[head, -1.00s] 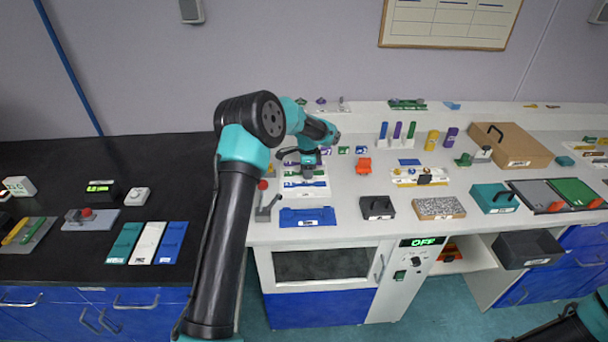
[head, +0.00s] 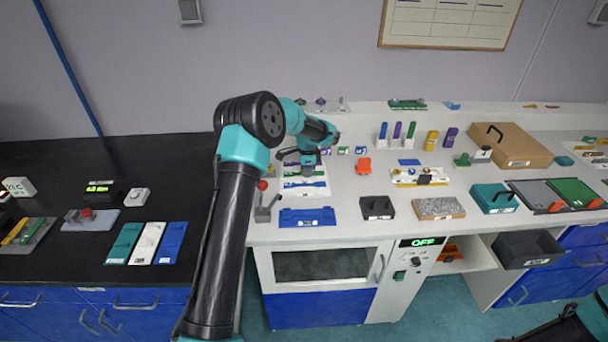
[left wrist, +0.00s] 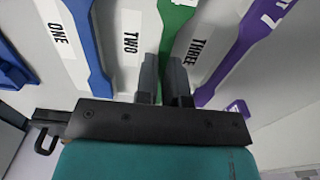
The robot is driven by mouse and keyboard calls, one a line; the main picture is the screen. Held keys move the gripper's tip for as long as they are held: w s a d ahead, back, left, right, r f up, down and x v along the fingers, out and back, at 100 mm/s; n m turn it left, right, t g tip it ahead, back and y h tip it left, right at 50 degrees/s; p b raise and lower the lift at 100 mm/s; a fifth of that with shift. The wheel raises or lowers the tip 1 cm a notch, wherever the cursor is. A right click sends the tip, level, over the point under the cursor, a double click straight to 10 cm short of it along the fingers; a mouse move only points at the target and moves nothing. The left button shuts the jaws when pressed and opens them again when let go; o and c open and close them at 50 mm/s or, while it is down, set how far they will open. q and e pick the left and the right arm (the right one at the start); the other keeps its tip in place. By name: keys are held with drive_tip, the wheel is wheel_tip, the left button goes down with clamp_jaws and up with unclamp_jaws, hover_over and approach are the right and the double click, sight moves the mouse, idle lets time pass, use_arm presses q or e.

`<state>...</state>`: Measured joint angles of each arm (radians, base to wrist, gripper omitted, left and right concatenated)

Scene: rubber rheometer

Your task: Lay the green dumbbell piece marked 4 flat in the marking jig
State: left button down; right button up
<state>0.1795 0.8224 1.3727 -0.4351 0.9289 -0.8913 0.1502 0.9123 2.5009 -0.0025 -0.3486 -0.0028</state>
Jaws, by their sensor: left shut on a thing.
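The green dumbbell piece (left wrist: 178,18) lies in the left wrist view between a blue piece (left wrist: 80,30) and a purple piece (left wrist: 245,50) marked 7, on a white board with lane labels ONE, TWO and THREE. Its number is mostly cut off at the top edge. My left gripper (left wrist: 164,78) is shut on the narrow part of the green piece, between labels TWO and THREE. In the head view my left gripper (head: 309,172) is down at the white board (head: 288,191) and hides much of it. I cannot clearly identify the marking jig. My right gripper is not in view.
A blue tray (head: 306,217) stands in front of the board. A white plate with yellow and dark parts (head: 419,180), an orange object (head: 363,166) and a dark box (head: 377,208) stand to the right. White bench is clear around (head: 340,190).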

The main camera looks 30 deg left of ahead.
use_arm(q)
wheel_tip(320, 180, up, 10)
drive_tip(key=shift+r, duration=0.25)
idle(0.5)
drive_tip(key=shift+d, duration=0.15)
